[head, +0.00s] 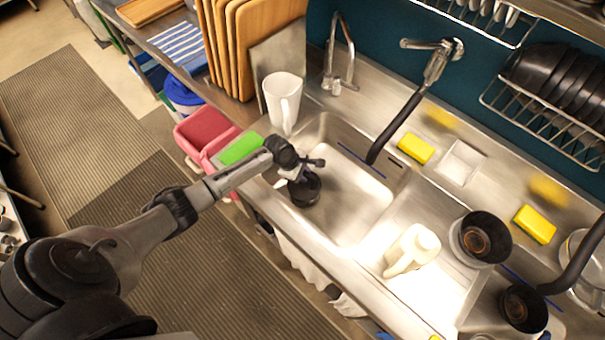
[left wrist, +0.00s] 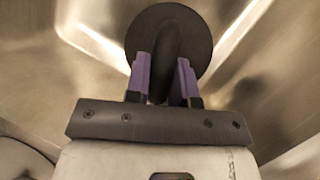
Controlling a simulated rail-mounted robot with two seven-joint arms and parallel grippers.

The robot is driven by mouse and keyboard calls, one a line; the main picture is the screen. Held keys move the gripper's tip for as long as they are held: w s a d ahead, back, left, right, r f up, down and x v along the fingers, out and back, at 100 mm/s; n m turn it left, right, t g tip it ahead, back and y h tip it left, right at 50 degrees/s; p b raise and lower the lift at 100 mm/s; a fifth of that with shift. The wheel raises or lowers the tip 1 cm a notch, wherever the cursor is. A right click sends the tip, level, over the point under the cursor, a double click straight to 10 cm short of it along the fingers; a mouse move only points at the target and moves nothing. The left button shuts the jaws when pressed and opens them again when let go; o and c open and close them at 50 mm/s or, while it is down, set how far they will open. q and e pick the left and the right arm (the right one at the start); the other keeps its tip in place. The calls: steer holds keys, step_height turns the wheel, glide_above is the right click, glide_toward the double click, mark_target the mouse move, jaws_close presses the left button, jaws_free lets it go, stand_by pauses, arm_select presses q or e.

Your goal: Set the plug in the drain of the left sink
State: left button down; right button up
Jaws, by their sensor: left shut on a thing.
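The plug (head: 306,192) is a black round disc with a thick dark grip. My left gripper (head: 297,177) is shut on the plug, over the near left part of the left sink (head: 354,203). In the left wrist view the plug's disc (left wrist: 198,32) lies beyond the purple finger pads of my left gripper (left wrist: 164,70), which close on its grip from both sides. The left sink is an empty-looking steel basin. Its drain does not show in either view; the plug and gripper may cover it. I cannot tell whether the plug touches the sink floor. My right gripper is out of view.
A white pitcher (head: 283,98) stands at the left sink's back left corner. A green sponge (head: 239,148) lies left of the sink. A black faucet hose (head: 397,128) hangs over the back edge.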

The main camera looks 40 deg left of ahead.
mark_target(302, 184)
arm_select(q)
step_height(302, 184, down, 4)
steer(key=b, duration=0.3)
steer(key=shift+r+b, duration=0.15)
steer(key=shift+b, duration=0.25)
steer(key=shift+f+p, duration=0.2)
steer(key=shift+p, duration=0.1)
steer(key=shift+f, duration=1.2)
steer(key=shift+f, duration=0.1)
steer(key=shift+f, duration=0.35)
steer(key=c, duration=0.9)
jaws_free()
